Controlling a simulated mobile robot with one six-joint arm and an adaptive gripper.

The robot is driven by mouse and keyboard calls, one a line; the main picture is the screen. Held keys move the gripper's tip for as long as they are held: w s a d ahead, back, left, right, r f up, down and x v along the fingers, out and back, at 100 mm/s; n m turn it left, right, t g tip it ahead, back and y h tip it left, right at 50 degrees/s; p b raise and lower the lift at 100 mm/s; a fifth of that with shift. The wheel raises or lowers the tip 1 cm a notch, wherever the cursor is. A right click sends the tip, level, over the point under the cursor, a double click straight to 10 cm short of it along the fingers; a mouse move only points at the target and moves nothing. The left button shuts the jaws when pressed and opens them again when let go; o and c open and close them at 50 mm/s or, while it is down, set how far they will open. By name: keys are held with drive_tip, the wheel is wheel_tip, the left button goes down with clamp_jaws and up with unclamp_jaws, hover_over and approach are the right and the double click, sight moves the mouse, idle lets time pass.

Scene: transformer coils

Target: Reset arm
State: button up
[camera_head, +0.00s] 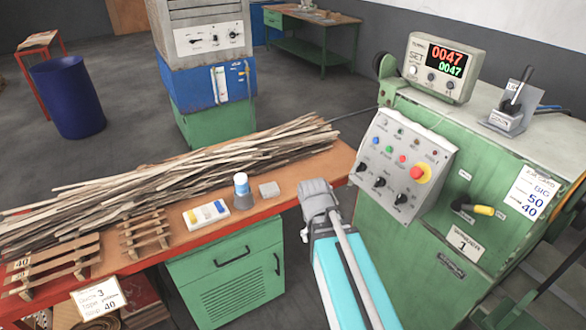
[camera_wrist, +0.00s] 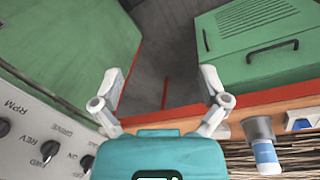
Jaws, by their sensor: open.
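My arm reaches up from the bottom of the head view, its teal and grey links between the workbench and the green machine. In the wrist view my gripper (camera_wrist: 165,92) shows two grey fingers spread wide apart with nothing between them. Below the fingers is the gap between the green machine and the bench, with dark floor showing. In the head view the fingers are hidden behind the grey wrist end of the arm.
The green machine (camera_head: 440,255) with its control panel (camera_head: 405,165) stands close at the right. The workbench (camera_head: 300,180) at the left holds a pile of wooden strips (camera_head: 170,175), a blue-and-white bottle (camera_head: 242,190), a grey block (camera_head: 269,190) and a white tray (camera_head: 206,214).

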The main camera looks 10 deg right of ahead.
drive_tip(key=shift+s+a+r+n+y+p, duration=0.25)
drive_tip(key=shift+s+a+r+n+y, duration=0.1)
drive_tip(key=shift+s+a+y, duration=0.15)
drive_tip(key=shift+s+a+r+n+y+p, duration=0.25)
drive_tip(key=shift+s+a+n+y, duration=0.1)
drive_tip(key=shift+a, duration=0.2)
idle(0.5)
